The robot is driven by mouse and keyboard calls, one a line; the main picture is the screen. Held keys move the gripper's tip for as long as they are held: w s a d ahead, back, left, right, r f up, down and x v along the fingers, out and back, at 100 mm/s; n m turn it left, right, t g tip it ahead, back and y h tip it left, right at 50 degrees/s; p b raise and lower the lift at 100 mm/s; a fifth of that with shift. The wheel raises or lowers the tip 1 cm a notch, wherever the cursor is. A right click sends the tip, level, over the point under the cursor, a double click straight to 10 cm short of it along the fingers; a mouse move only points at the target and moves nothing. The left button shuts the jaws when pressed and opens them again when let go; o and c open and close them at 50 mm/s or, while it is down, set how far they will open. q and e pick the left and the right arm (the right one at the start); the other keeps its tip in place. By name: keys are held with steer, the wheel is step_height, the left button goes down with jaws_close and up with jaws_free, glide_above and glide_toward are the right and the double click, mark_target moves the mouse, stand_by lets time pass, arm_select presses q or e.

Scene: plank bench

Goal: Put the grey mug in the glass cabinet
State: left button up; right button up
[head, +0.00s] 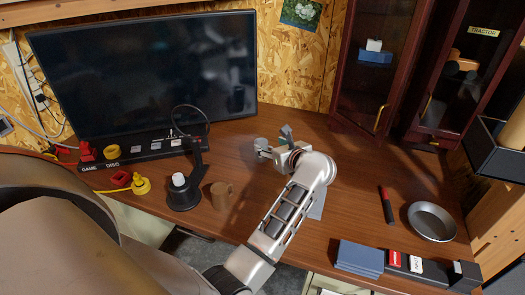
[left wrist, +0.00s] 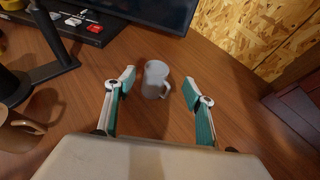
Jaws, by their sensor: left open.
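The grey mug (left wrist: 154,78) stands upright on the bench in the left wrist view, its handle to the right. My left gripper (left wrist: 157,86) is open, with one teal-padded finger on each side of the mug and visible gaps to both. In the head view my left gripper (head: 273,144) is low over the middle of the bench; I cannot clearly make out the mug there. The glass cabinet (head: 340,108), dark red wood with glass doors, stands at the back right. How far its doors stand open is hard to tell. My right gripper is out of view.
A brown mug (head: 221,195) and a black stand (head: 184,195) are left of the gripper. A monitor (head: 145,75) stands behind. A red-and-black marker (head: 386,205), a metal bowl (head: 432,221) and blue boxes (head: 359,258) lie right. Bench before the cabinet is clear.

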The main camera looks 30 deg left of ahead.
mark_target(262, 143)
arm_select(q)
steer(key=x, duration=0.6)
steer(key=shift+s+f, duration=0.25)
steer(key=shift+s, duration=0.1)
steer(key=c, duration=1.2)
steer(key=shift+r, duration=0.1)
steer(key=shift+c, duration=1.1)
steer(key=shift+r, duration=0.1)
